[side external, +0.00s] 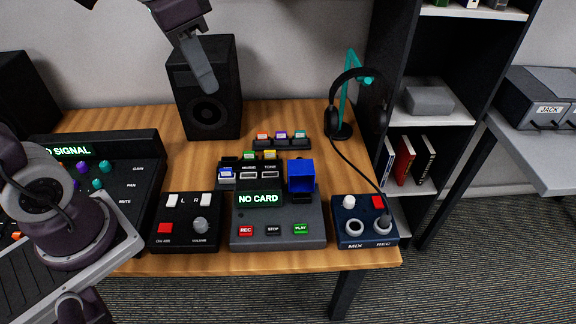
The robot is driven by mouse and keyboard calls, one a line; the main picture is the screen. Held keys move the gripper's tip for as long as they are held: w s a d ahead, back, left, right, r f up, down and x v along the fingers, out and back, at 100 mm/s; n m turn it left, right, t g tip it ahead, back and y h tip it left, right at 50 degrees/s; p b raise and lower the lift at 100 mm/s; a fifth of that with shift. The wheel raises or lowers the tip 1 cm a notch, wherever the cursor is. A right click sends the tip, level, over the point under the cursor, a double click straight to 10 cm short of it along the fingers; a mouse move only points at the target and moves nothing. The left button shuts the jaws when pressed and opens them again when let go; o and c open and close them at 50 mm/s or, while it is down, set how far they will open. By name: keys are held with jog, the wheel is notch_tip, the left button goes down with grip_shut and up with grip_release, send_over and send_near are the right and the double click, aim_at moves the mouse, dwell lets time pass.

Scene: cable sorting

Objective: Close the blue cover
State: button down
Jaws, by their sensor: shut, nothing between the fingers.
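The blue cover (300,175) is at the right rear of the dark card device (277,225) in the middle of the table. It stands up above the device's top, and a dark slot shows just below it. The device's green display reads NO CARD. My gripper (205,78) hangs at the top of the view, in front of the black speaker, up and to the left of the cover and well apart from it. Its fingers are together and hold nothing.
A sound mixer (130,180) and an L/R button box (186,222) stand left of the device. A MIX/REC box (364,221) stands to the right, with a cable up to headphones (357,100). Small coloured cards (282,140) sit in a rack behind. A speaker (205,90) is at the back.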

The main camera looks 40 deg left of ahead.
jog(key=w+f+m+g+h, duration=0.25)
jog(key=w+f, duration=0.35)
jog(key=w, duration=0.5)
jog(key=w+a+f+m+h, duration=0.2)
jog(key=w+a+f, duration=0.3)
jog(key=f, duration=0.5)
jog(key=w+a+f+m+h, duration=0.3)
jog(key=w+f, duration=0.5)
jog(key=f, duration=0.1)
jog(key=s+x, duration=0.1)
jog(key=x, duration=0.8)
jog(key=shift+a+f+g+y, duration=0.25)
jog(key=shift+a+g+y, duration=0.1)
jog(key=shift+g, duration=0.1)
jog(key=shift+s+d+r+n, duration=0.1)
jog(key=shift+s+n, duration=0.05)
jog(key=shift+n, duration=0.1)
